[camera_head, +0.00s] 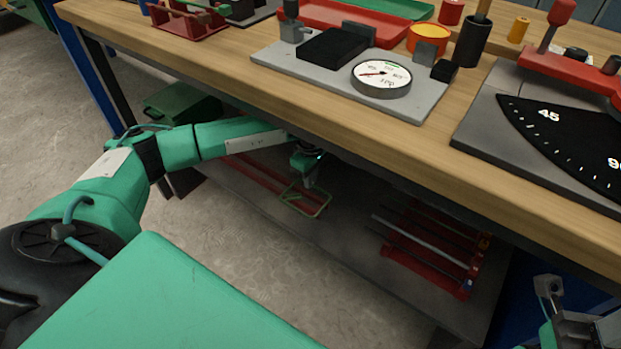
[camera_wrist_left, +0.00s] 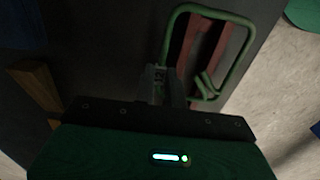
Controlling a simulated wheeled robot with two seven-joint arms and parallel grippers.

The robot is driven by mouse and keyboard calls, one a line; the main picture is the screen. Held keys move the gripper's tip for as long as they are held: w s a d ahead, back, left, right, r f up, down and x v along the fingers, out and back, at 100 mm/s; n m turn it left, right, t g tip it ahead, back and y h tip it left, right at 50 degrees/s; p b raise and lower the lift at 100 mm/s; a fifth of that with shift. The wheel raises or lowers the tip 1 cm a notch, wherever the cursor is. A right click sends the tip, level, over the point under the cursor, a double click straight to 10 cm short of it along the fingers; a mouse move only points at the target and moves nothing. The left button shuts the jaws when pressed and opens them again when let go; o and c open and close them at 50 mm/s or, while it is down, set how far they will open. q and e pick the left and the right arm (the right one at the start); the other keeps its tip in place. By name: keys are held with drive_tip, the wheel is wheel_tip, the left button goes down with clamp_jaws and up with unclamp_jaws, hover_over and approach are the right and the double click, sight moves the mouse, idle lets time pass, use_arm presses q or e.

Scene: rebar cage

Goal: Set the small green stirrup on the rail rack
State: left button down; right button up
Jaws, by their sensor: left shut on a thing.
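The small green stirrup (camera_head: 304,212) is a thin rectangular loop under the workbench, over the lower shelf. My left gripper (camera_head: 307,178) is shut on one side of it. In the left wrist view, the stirrup (camera_wrist_left: 217,13) extends beyond the fingers (camera_wrist_left: 163,88), with its hooked ends toward the inside. The rail rack, two parallel red rails (camera_head: 262,174), lies on the lower shelf; the red rails (camera_wrist_left: 188,42) show through the loop. I cannot tell whether stirrup and rails touch. My right gripper (camera_head: 549,289) is partly in view at the lower right, its opening unclear.
A red rack with grey bars (camera_head: 428,246) stands on the lower shelf (camera_head: 345,255) to the right. The wooden benchtop (camera_head: 245,75) overhangs my left forearm closely. It bears a dial gauge (camera_head: 381,78) and an angle plate (camera_head: 555,140). A green box (camera_head: 180,105) is behind my forearm.

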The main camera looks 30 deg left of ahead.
use_arm(q)
drive_tip(key=c, duration=1.5)
unclamp_jaws()
drive_tip(key=shift+f, duration=0.1)
drive_tip(key=shift+o, duration=0.2)
